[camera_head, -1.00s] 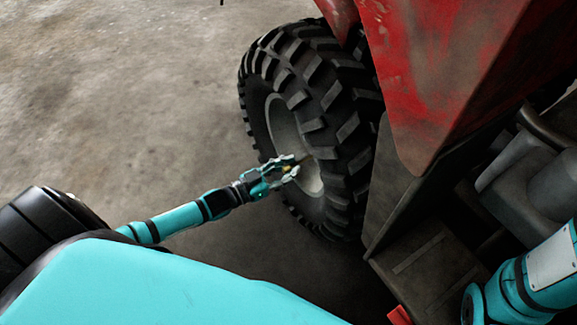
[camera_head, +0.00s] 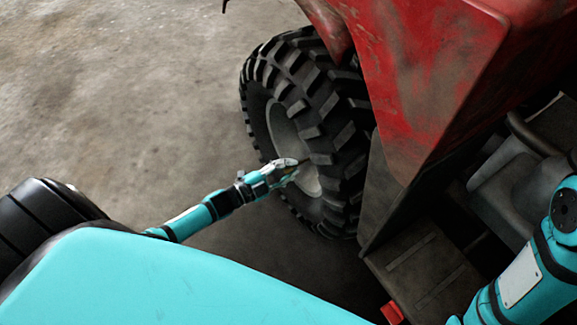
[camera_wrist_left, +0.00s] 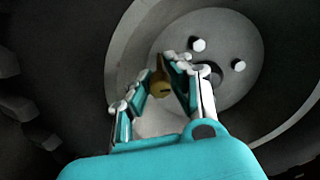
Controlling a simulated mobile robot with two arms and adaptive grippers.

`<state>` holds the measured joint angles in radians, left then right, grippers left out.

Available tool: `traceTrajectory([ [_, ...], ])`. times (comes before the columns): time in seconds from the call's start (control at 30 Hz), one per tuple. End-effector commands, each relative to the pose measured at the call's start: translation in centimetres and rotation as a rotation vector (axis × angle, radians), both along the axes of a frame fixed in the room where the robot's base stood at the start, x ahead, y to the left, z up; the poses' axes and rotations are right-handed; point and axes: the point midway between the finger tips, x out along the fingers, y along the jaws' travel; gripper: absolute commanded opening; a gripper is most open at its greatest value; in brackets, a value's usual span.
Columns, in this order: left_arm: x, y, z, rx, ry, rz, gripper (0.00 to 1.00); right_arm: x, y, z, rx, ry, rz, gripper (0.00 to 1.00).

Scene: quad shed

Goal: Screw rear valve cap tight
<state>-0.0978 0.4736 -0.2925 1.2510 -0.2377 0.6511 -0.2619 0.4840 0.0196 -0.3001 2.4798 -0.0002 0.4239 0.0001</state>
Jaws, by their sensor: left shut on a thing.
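The rear wheel (camera_head: 300,130) of the red quad has a chunky black tire and a grey rim (camera_head: 288,135). My left gripper (camera_head: 290,168) is at the lower part of the rim. In the left wrist view, the gripper's fingers (camera_wrist_left: 166,80) are closed around a small brass-yellow valve cap (camera_wrist_left: 161,88). A thin dark stem seems to rise behind the cap, but its seat on the valve is too small to tell. In the head view the fingers hide the cap. My right arm shows at the lower right; its gripper is out of view.
The wheel hub with several pale bolts (camera_wrist_left: 198,45) lies just beyond the fingers. The red fender (camera_head: 410,80) overhangs the tire, and a dark footwell (camera_head: 420,265) lies to the right. Concrete floor (camera_head: 120,90) is clear to the left.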

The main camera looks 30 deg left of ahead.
Motion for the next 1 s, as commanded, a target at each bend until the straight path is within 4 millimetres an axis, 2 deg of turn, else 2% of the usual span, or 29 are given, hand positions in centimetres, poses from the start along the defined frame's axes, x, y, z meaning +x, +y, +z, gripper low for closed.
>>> traceTrajectory([
  [0.5, -0.08, 0.06, -0.11, 0.359, -0.209, 0.001, 0.0, 0.39, -0.01, -0.19, 0.002, 0.015, 0.001, 0.0],
  [1.0, -0.08, 0.07, -0.12, 0.477, -0.279, 0.0, 0.0, 0.37, 0.05, -0.19, -0.004, 0.013, -0.001, 0.0],
])
